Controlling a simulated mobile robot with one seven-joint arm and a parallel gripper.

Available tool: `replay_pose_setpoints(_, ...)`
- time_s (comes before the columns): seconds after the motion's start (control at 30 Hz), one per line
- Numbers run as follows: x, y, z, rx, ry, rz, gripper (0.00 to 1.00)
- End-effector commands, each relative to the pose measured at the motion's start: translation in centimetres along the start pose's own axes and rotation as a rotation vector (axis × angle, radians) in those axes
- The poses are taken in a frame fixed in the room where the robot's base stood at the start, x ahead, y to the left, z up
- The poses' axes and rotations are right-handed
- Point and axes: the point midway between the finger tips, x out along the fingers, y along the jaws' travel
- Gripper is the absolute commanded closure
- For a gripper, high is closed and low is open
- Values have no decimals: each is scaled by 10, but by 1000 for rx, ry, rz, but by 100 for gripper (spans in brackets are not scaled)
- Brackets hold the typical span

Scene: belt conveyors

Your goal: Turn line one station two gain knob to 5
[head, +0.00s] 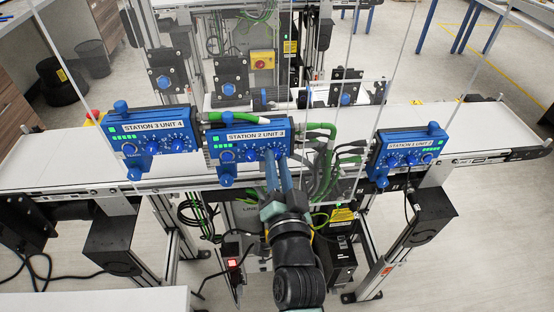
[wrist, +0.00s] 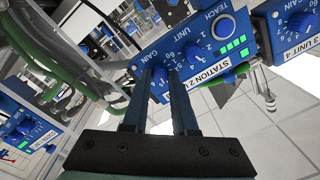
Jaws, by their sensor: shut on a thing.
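The station 2 box (head: 236,136) is a blue control box labelled "STATION 2 UNIT 3", at the centre of the head view. It also shows tilted in the wrist view (wrist: 224,40). Its gain knob (wrist: 162,84) is blue, by the word "GAIN" at the end away from "TEACH". My gripper (head: 276,156) reaches up to the right part of the box, and its fingers cover the gain knob in the head view. In the wrist view my gripper (wrist: 165,76) is shut on the gain knob, one finger on each side. The knob's pointer and part of its dial are hidden.
The station 3 box (head: 152,128) stands to the left and the station 1 box (head: 406,150) to the right. The unit knob (wrist: 195,53) sits close beside the gripped knob. Green hoses (head: 318,130) and grey cables hang just right of the station 2 box.

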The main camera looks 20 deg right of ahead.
Motion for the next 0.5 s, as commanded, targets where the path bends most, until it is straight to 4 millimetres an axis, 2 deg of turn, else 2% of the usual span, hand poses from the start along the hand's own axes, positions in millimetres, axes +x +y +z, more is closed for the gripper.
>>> replay_pose_setpoints(0.5,0,-1,0,73,4,-1,100)
